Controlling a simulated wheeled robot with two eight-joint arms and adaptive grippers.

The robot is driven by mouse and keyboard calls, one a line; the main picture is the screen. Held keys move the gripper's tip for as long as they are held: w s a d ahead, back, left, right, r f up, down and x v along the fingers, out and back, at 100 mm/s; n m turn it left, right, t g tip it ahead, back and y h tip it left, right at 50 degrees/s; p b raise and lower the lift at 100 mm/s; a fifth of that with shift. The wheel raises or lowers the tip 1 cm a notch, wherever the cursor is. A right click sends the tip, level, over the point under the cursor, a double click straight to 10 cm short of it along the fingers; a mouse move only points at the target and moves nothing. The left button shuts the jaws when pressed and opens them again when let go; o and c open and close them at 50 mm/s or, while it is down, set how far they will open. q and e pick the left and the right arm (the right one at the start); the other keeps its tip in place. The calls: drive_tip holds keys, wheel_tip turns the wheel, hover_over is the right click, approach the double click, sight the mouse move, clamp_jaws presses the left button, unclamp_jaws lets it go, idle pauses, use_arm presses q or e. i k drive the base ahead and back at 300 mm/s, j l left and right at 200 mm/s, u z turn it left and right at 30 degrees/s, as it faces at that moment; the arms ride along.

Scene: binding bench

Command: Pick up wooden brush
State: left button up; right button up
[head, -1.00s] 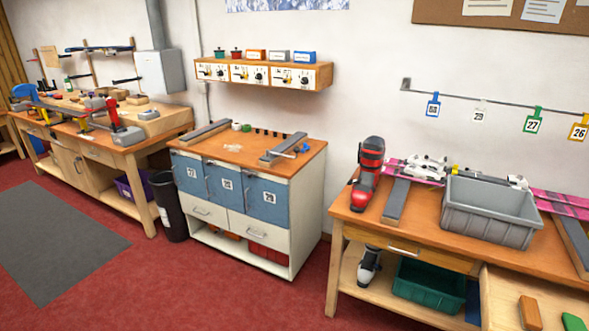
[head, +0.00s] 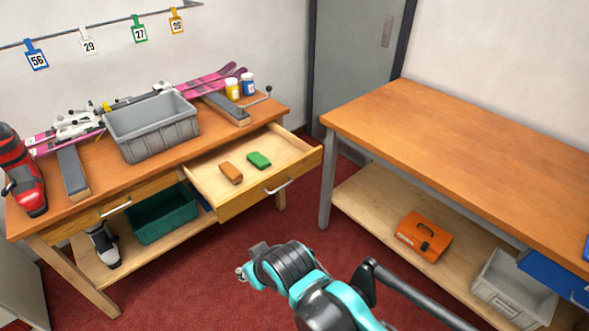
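A brown, wood-coloured block (head: 231,173), which may be the wooden brush, lies in the open drawer (head: 208,190) of the left bench. A green block (head: 259,160) lies to its right in the same drawer. No bristles can be made out on either. One of my arms, turquoise and black, reaches in from the bottom right, apart from the drawer. Its end, apparently my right gripper (head: 243,272), is small and partly hidden by the arm, so its fingers are unclear. My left gripper is not in view.
A grey bin (head: 152,131), pink skis (head: 200,82) and a red boot (head: 20,175) are on the left bench (head: 112,178). A bare wooden table (head: 450,135) stands at the right, with an orange toolbox (head: 424,236) on its lower shelf. Red floor lies between them.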

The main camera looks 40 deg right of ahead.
sight(227, 171)
drive_tip(key=z, duration=0.75)
